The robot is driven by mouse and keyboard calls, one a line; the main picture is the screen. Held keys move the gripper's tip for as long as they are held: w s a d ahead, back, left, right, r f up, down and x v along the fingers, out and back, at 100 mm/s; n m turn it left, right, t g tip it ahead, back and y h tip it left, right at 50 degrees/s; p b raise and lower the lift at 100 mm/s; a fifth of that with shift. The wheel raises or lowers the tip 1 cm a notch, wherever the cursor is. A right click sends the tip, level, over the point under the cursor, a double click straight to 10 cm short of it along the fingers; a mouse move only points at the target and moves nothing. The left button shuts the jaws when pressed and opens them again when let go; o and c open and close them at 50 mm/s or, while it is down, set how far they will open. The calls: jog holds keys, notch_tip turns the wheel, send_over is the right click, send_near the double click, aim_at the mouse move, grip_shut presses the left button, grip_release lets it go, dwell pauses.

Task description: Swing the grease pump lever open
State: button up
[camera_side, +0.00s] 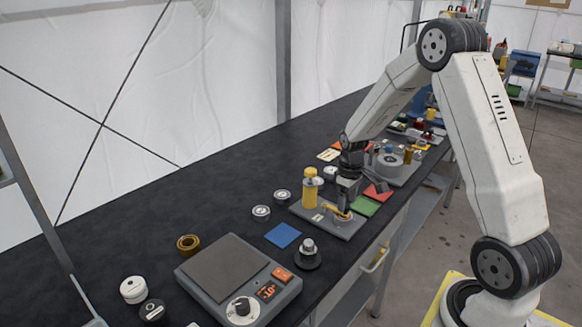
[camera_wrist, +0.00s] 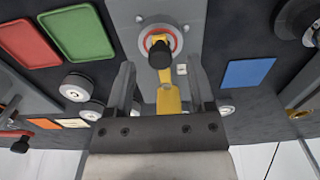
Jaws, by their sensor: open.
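The grease pump stands on a grey base plate (camera_side: 345,232) on the dark bench. Its yellow cylinder (camera_side: 310,188) is upright at the plate's left. The yellow lever (camera_side: 335,211) lies low over the plate's right part, partly hidden by my gripper (camera_side: 344,207). In the wrist view the lever (camera_wrist: 168,102) runs lengthwise below a black knob (camera_wrist: 160,54) and a red-and-white ring (camera_wrist: 174,38). My gripper (camera_wrist: 160,62) is open, its fingers on either side of the lever and knob with gaps visible. I cannot tell its exact height above the lever.
A blue pad (camera_side: 284,235) and a black fitting with a metal knob (camera_side: 308,257) lie in front of the plate. A grey scale (camera_side: 230,280) stands nearer the camera. Green (camera_side: 364,206) and red (camera_side: 380,193) pads lie behind. Two small round discs (camera_side: 261,212) sit left.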

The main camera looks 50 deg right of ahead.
jog(key=shift+f, duration=0.6)
grip_shut()
dwell(1.1)
